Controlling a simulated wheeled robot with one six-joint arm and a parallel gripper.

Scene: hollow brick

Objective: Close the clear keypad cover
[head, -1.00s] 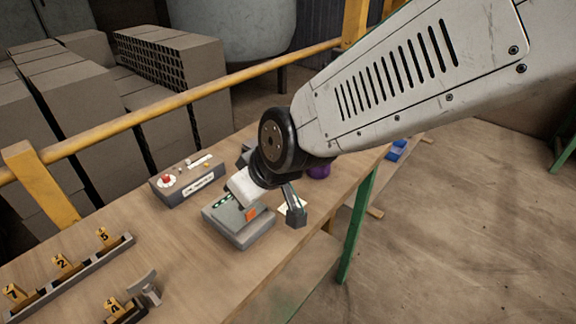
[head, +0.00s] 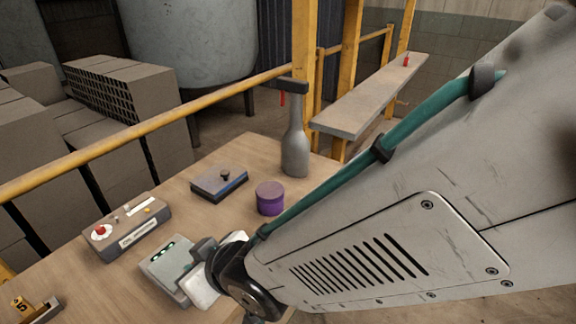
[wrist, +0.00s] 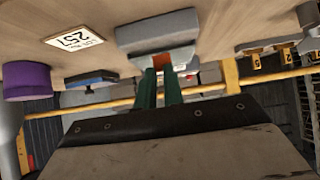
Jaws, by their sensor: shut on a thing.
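The keypad unit (head: 165,268) is a grey box with a row of green marks, on the table in the lower part of the head view. My wrist covers its right side. In the wrist view the unit (wrist: 158,35) is at top centre. My gripper (wrist: 163,75) has two green fingers shut on an orange tab (wrist: 162,60) at the unit's edge, which looks like the cover's tab. The clear pane of the cover cannot be made out, so its angle is unclear. In the head view my fingers are hidden behind my wrist.
A control box with a red button (head: 133,228) stands left of the keypad. A dark flat box (head: 219,183), a purple tin (head: 270,198) and a grey bottle (head: 295,145) stand behind it. A yellow rail (head: 150,128) runs along the table's back. A numbered card (wrist: 76,38) lies nearby.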

